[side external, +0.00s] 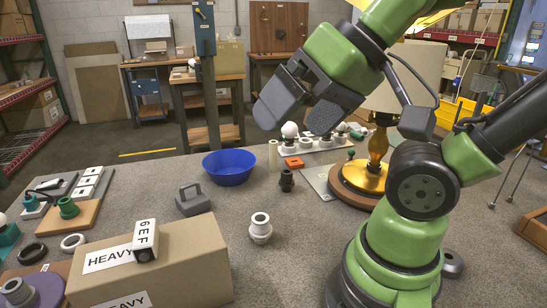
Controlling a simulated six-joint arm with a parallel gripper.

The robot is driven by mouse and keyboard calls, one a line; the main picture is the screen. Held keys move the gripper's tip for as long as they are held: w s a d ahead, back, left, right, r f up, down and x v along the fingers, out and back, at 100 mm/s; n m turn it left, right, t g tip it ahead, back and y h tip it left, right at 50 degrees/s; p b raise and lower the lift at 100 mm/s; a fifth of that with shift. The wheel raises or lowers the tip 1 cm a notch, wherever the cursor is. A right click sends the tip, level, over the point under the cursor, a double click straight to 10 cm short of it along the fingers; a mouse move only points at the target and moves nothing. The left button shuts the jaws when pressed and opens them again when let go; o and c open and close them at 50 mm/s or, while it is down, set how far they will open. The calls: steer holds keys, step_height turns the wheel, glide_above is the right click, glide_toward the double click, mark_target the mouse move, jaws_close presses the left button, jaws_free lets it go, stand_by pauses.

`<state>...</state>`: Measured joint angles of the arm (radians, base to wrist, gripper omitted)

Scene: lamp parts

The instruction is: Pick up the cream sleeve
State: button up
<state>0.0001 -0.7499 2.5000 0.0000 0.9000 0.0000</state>
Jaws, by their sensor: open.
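A slim cream cylinder (273,155), which looks like the cream sleeve, stands upright on the grey table, right of the blue bowl. A second cream piece, a wider flanged fitting (260,229), stands nearer the camera, right of the cardboard box; I cannot be sure which one is meant. My gripper (293,122) is in the air at upper centre, above and right of the slim cylinder in the picture. Its dark fingers point down and left, are open, and show nothing held between them. It touches neither cream piece.
The blue bowl (228,167) and a black fitting (287,180) flank the slim cylinder. An orange block (294,163) and a lamp with a brass stem (369,178) stand to the right. A cardboard box (160,268) fills the front left. Bare table surrounds the flanged fitting's right side.

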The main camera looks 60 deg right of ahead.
steer(key=c, duration=0.8)
steer(key=w+d+r, duration=0.2)
steer(key=w+d, duration=0.3)
steer(key=w, duration=0.4)
steer(key=n+h, duration=0.2)
steer(key=h, duration=0.1)
glide_above(274, 145)
steer(key=s, duration=0.4)
step_height(274, 145, down, 18)
steer(key=shift+g, duration=0.4)
steer(key=shift+s+x, duration=0.15)
steer(key=shift+x, duration=2.35)
steer(key=shift+s+x, duration=0.15)
steer(key=shift+x, duration=2.4)
